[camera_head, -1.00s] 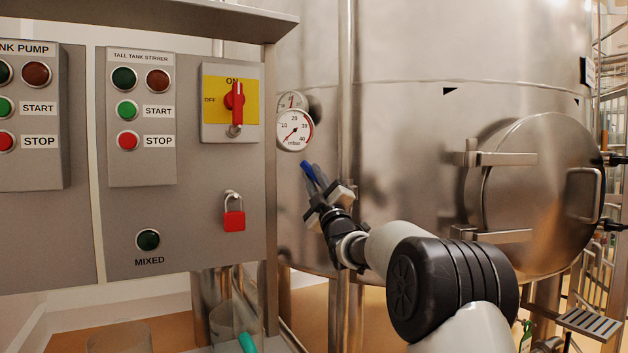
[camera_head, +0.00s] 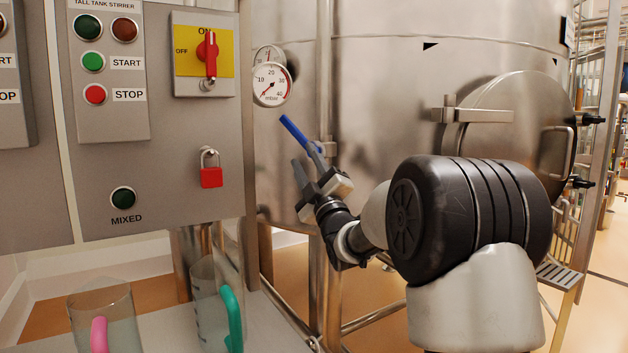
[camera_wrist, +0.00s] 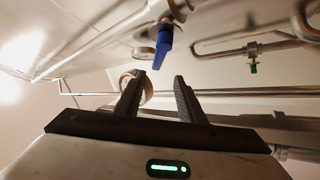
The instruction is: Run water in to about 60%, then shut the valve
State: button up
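A blue valve handle (camera_head: 294,132) stands out in front of the big steel tank (camera_head: 390,110), below the dials. It also shows in the wrist view (camera_wrist: 164,45), hanging from a metal fitting. My gripper (camera_head: 305,158) is below the handle, fingers pointing up toward it. In the wrist view my gripper (camera_wrist: 159,76) has its two fingers spread with nothing between them, and the handle lies just beyond the tips. A round mbar dial (camera_head: 271,85) sits at the panel's right edge, its needle toward the low end. No clear water level is visible.
The control panel (camera_head: 160,190) at left carries a red rotary switch (camera_head: 207,54), a red padlock (camera_head: 211,177) and stirrer buttons. Clear jugs with a pink and a green handle (camera_head: 230,318) stand on a shelf below. A vertical pipe (camera_head: 323,90) runs close behind my gripper.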

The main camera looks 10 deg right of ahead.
jog(key=a+v, duration=0.1)
jog(key=v, duration=0.5)
jog(key=shift+d, duration=0.5)
jog(key=shift+s, duration=0.1)
dwell(2.0)
